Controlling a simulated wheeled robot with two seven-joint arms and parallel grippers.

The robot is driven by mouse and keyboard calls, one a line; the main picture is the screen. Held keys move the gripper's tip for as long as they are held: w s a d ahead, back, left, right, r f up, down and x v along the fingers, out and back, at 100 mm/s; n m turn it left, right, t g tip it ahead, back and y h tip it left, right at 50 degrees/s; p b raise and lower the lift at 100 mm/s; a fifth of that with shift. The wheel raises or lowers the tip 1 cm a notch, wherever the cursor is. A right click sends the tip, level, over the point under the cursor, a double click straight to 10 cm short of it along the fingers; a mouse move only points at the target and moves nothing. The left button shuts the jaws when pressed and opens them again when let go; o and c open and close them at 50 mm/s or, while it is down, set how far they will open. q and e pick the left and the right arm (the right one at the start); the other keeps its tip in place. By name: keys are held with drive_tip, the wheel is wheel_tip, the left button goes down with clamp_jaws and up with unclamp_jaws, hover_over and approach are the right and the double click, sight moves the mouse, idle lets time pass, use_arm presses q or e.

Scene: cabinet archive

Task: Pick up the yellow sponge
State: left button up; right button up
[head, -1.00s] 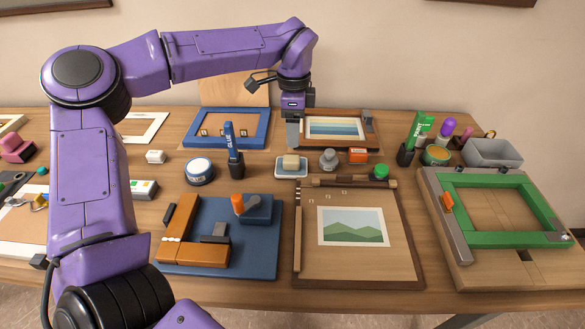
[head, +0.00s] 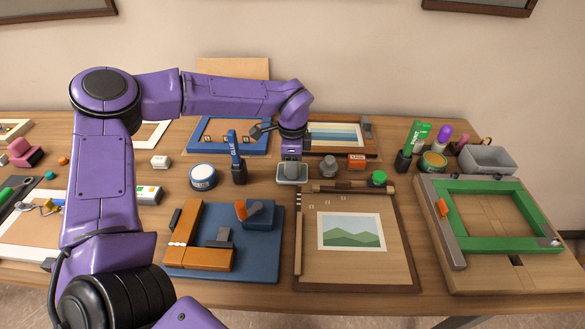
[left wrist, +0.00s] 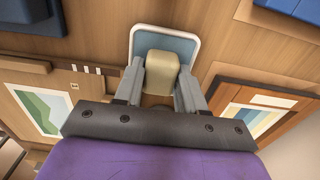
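The pale yellow sponge (left wrist: 162,72) rests on a small white-rimmed tray with a blue inside (left wrist: 190,45) in the left wrist view. My left gripper (left wrist: 160,72) is over the tray, with one finger on each side of the sponge. The fingers stand apart with the sponge between them; I see no clear grip on it. In the head view my left gripper (head: 292,165) points down at the tray (head: 292,181) and hides most of the sponge. My right gripper is not in view.
A wooden board with a landscape picture (head: 395,270) lies in front.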

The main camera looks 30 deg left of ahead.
use_arm(q)
drive_tip(key=shift+r, duration=0.15)
drive_tip(key=shift+c, duration=0.6)
drive_tip(key=shift+r, duration=0.35)
drive_tip(key=s+d+r+b, duration=0.2)
drive_tip(key=s+r, duration=0.2)
drive_tip(key=s+d+r+b, duration=0.2)
drive_tip(key=s+d+r, duration=0.1)
drive_tip(key=s+r, duration=0.1)
drive_tip(key=s+d+r+b, duration=0.2)
drive_tip(key=s+r, duration=0.2)
drive_tip(key=shift+d, duration=0.2)
drive_tip(key=o, duration=0.4)
drive_tip(key=shift+c, duration=1.2)
